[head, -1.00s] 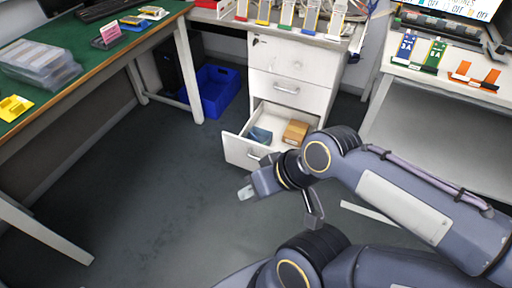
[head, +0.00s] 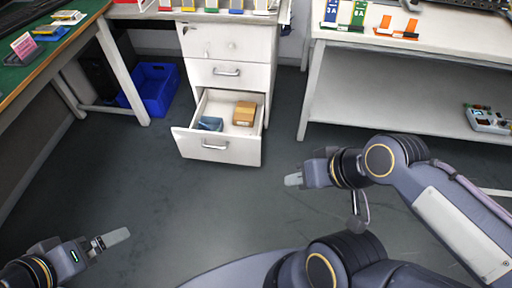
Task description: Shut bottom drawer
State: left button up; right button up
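The bottom drawer (head: 180,143) of the white cabinet (head: 259,75) is pulled out in the head view, its front facing me with a metal handle (head: 215,146). A blue item (head: 210,123) and a brown box (head: 244,113) lie inside it. The drawers above look closed. My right gripper (head: 293,180) is to the right of the drawer and nearer me, apart from it, pointing left. My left gripper (head: 117,238) is at the lower left, over the floor and well away from the drawer. Neither gripper visibly holds anything; the finger gaps are not clear.
A blue crate (head: 157,88) stands on the floor left of the cabinet, beside the green-topped table (head: 82,36). A white bench (head: 440,45) with a lower shelf (head: 400,102) is at the right. The floor (head: 190,205) in front of the drawer is clear.

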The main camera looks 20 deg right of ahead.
aim_at(232, 146)
jog(key=z, duration=0.3)
jog(key=i+l, duration=0.95)
jog(key=i+z, duration=0.05)
jog(key=i, duration=0.05)
